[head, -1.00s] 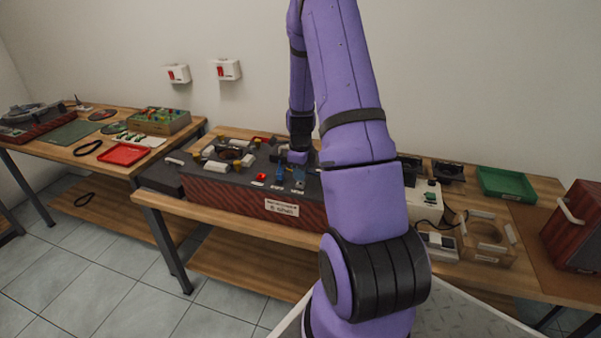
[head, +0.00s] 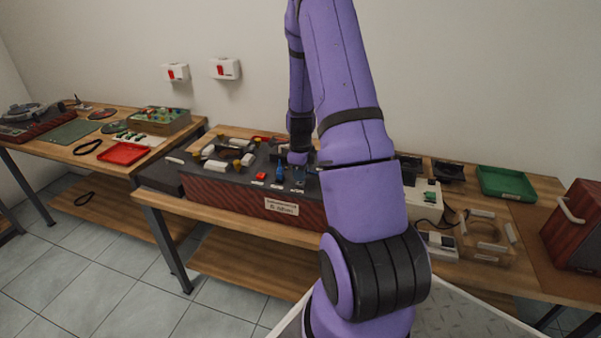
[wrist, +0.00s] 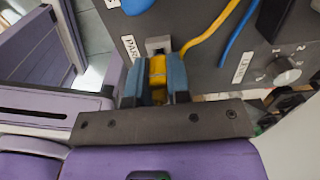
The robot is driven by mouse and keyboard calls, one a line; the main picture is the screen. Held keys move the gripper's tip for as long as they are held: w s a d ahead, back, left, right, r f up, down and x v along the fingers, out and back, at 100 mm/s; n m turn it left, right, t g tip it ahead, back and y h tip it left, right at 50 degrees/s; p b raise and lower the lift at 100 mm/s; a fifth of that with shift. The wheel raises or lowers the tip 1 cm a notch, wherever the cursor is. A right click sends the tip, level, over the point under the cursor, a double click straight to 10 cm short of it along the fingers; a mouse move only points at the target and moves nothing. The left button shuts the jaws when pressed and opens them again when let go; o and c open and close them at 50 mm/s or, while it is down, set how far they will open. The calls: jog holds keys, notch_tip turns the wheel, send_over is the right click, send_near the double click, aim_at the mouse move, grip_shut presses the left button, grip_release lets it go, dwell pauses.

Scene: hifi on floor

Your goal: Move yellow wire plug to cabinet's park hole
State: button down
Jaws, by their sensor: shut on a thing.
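In the wrist view, my gripper (wrist: 157,84) is shut on the yellow plug (wrist: 158,70) between its two blue fingers. The yellow wire (wrist: 212,28) runs up and to the right from near it. The plug's far end is at a small grey block (wrist: 158,44) beside the PARK label (wrist: 133,48) on the dark cabinet top (wrist: 195,75). I cannot tell whether the plug sits in the park hole, which is hidden. In the head view, my gripper (head: 290,174) is low over the cabinet (head: 235,192), partly hidden and small.
A blue wire (wrist: 236,32), a LINE label (wrist: 242,67) and a knob (wrist: 285,72) lie to the right in the wrist view. A red button (head: 261,176) sits on the cabinet. A green tray (head: 505,184) and wooden fixture (head: 487,240) stand right on the bench.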

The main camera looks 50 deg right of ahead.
jog(key=shift+f, duration=0.65)
dwell(0.9)
jog(key=c, duration=1)
grip_release()
jog(key=shift+r, duration=0.1)
notch_tip(320, 180, up, 16)
jog(key=shift+f, duration=0.2)
dwell(0.4)
